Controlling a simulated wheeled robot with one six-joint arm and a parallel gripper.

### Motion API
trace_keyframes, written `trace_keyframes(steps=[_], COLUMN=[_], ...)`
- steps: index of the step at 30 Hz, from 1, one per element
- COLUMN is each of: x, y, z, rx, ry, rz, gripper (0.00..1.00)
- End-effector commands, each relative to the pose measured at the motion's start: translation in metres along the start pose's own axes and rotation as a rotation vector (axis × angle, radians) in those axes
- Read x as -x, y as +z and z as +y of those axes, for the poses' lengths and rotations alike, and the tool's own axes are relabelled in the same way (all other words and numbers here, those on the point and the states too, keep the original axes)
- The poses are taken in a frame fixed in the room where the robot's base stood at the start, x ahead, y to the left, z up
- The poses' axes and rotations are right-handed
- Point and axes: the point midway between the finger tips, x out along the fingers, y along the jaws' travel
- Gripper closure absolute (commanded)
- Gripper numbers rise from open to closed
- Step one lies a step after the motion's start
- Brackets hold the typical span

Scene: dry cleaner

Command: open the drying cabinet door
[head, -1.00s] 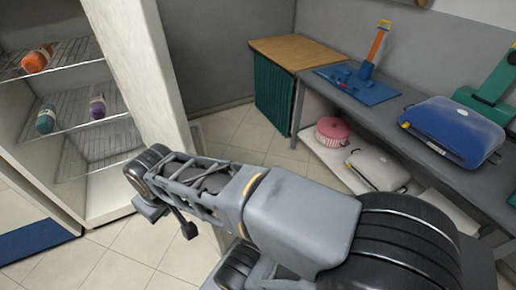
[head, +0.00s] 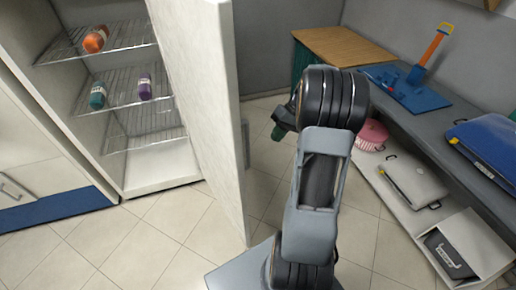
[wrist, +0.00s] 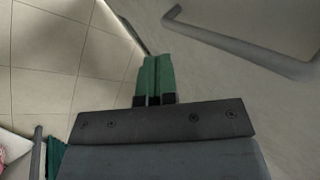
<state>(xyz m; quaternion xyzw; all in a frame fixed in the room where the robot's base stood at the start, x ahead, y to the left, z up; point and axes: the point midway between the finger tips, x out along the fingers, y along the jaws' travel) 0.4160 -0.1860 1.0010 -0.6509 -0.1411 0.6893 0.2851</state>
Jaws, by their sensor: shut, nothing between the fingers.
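The drying cabinet door (head: 205,100) stands open in the head view, its free edge swung out toward me. The shelves (head: 125,93) inside the drying cabinet show to its left. My gripper (head: 278,132) is right of the door, on its outer side, and partly hidden by my arm. In the wrist view my gripper (wrist: 154,75) has its green fingers together and empty. The pale door face (wrist: 220,70) fills the upper right there, with the grey bar handle (wrist: 235,43) on it. The fingers do not hold the handle; whether they touch the door I cannot tell.
An orange bottle (head: 95,39), a teal bottle (head: 97,96) and a purple bottle (head: 144,87) stand on the shelves. A grey table (head: 440,125) runs along the right with a blue case on it. Tiled floor (head: 160,235) is open before the cabinet.

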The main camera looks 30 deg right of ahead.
Motion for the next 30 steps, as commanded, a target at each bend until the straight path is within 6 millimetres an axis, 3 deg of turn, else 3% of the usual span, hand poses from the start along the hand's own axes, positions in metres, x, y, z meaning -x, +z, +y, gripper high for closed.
trace_keyframes(steps=[6,11,27,30], x=[0.017,0.013,-0.077,-0.084], y=[-0.019,-0.023,-0.026,-0.026], z=[0.034,0.039,0.018,0.006], rx=[0.077,0.104,0.107,0.109], ry=[-0.173,-0.216,-0.217,-0.216], rz=[0.039,0.054,0.052,0.054], gripper=[1.00,1.00,1.00,1.00])
